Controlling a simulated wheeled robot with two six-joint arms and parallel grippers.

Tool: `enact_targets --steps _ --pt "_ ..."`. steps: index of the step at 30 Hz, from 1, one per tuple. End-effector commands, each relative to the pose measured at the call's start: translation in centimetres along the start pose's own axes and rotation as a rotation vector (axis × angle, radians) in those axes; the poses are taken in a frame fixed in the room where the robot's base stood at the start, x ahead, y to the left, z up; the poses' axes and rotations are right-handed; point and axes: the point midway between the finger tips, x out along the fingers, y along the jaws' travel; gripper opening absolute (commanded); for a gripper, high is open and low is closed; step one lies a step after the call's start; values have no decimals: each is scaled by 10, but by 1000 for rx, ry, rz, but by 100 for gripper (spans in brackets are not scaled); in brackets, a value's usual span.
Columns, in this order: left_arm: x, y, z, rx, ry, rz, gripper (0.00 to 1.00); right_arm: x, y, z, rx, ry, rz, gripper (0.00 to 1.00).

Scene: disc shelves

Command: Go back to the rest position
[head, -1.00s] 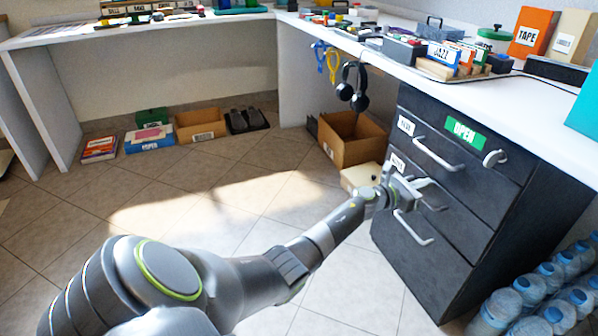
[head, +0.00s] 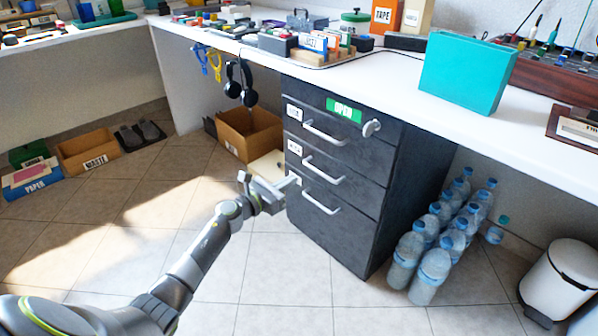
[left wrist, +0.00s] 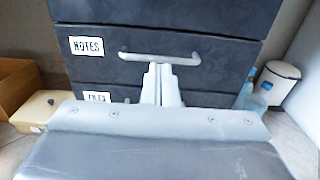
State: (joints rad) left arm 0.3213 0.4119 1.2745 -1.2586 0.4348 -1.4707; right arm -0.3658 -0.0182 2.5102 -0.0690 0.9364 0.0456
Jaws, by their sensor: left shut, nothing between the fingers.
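My left gripper (head: 270,186) is stretched out in front of the dark drawer cabinet (head: 340,235), at the height of its lower drawers. In the left wrist view its two fingers (left wrist: 161,84) are together with nothing between them. The cabinet's drawers all look closed. A green OPEN sign (head: 344,110) is on the top drawer. My right gripper is not in view.
A cardboard box (head: 248,134) stands on the floor left of the cabinet. Several water bottles (head: 432,275) stand to its right, and a white bin (head: 560,275) is farther right. Headphones (head: 239,82) hang under the white counter (head: 400,80).

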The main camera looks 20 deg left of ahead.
Motion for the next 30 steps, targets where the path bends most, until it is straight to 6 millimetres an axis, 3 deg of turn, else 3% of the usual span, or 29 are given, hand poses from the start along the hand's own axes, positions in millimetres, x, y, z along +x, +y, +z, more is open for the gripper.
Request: enact_targets --steps 9,11,14,17,21,27,30 --pt "-10 -3 1 -14 -6 -6 0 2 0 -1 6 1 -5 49" --pt "-12 -12 4 -56 -21 -22 0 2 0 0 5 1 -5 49" --pt "-22 -42 17 -222 -76 -86 0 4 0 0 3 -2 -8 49" --pt "-42 -86 43 -490 -160 -201 0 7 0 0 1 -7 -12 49" --pt "-86 -146 97 -914 -281 -420 0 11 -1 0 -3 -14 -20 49" --pt "-175 -204 184 -1451 -407 -815 0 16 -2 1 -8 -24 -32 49" --pt "-221 -219 223 -1652 -442 -1025 0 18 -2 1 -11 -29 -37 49"
